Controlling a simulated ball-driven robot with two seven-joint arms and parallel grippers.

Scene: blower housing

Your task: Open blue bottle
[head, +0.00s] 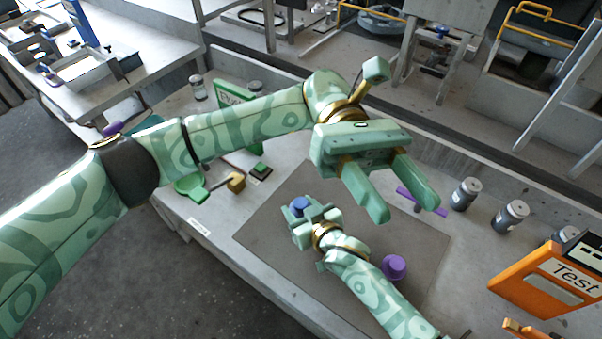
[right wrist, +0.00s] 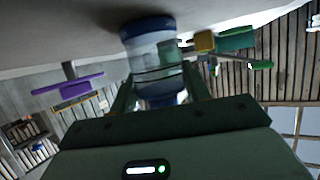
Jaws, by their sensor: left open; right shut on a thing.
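The blue bottle stands on the grey mat (head: 270,235); its blue top (head: 299,206) shows in the head view. My right gripper (head: 304,217) is shut around the bottle. In the right wrist view the bottle (right wrist: 148,55) has a clear middle and blue ends, and lies between the fingers of my right gripper (right wrist: 160,88). Most of its body is hidden by the gripper in the head view. My left gripper (head: 405,207) is open and empty, above and to the right of the bottle, apart from it.
A purple round-topped thing (head: 393,266) stands beside my right forearm. A purple bar-shaped piece (head: 428,204) is behind my left fingers. Grey jars (head: 465,194) and an orange Test box (head: 548,280) are at right. A green ladle (head: 192,188) and yellow block (head: 236,182) lie left.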

